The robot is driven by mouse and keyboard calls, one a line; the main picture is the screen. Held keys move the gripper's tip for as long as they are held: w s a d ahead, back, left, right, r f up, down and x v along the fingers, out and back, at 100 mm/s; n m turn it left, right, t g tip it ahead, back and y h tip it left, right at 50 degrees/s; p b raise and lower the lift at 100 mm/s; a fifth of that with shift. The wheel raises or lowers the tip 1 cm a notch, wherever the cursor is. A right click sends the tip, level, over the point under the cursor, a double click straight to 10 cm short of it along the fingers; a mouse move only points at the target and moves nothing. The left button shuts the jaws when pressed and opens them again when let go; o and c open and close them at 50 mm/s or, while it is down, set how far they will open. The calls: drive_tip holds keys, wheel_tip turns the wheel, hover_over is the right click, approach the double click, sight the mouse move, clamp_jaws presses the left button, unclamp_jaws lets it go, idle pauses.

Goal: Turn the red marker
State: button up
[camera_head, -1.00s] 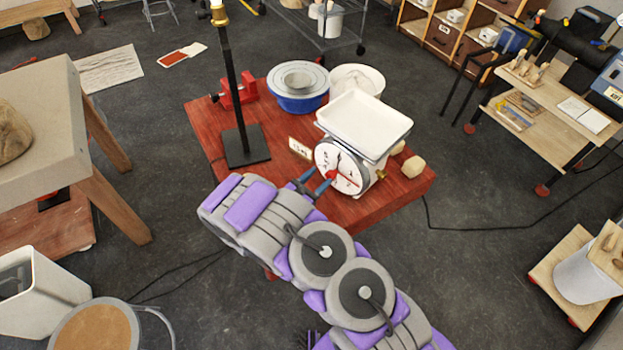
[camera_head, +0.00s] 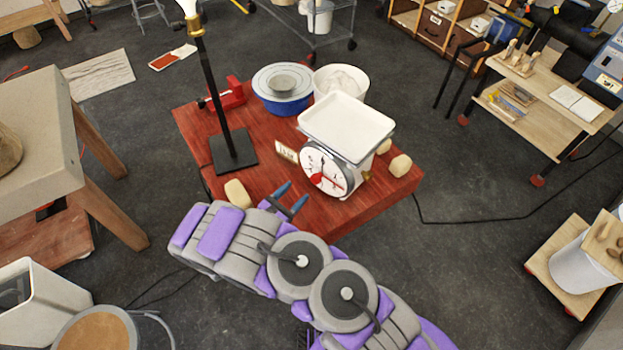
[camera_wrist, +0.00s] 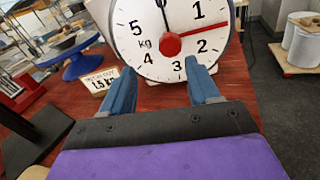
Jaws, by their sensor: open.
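The white scale (camera_head: 345,130) stands on the red table with its round dial (camera_wrist: 145,30) facing my gripper. The red marker (camera_wrist: 170,43) has a round red hub at the dial's centre and a thin red hand. In the wrist view its hand points right, between 1 and 2. A black needle (camera_wrist: 163,12) points up. My gripper (camera_head: 292,195) is open and empty, back from the dial. Its blue fingers (camera_wrist: 158,72) sit below and either side of the hub, apart from it. A small card (camera_wrist: 101,81) beside the dial reads 1.5 kg.
A black lamp stand (camera_head: 232,150) rises left of the scale. Pale lumps (camera_head: 400,165) lie by the scale, and another (camera_head: 238,193) near my gripper.

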drive_tip(key=p+v, duration=0.1)
drive_tip(key=v, duration=1.6)
drive_tip(key=shift+a+f, duration=0.1)
drive_tip(key=shift+f, duration=0.05)
drive_tip(key=shift+v, duration=0.85)
drive_tip(key=shift+a, duration=0.1)
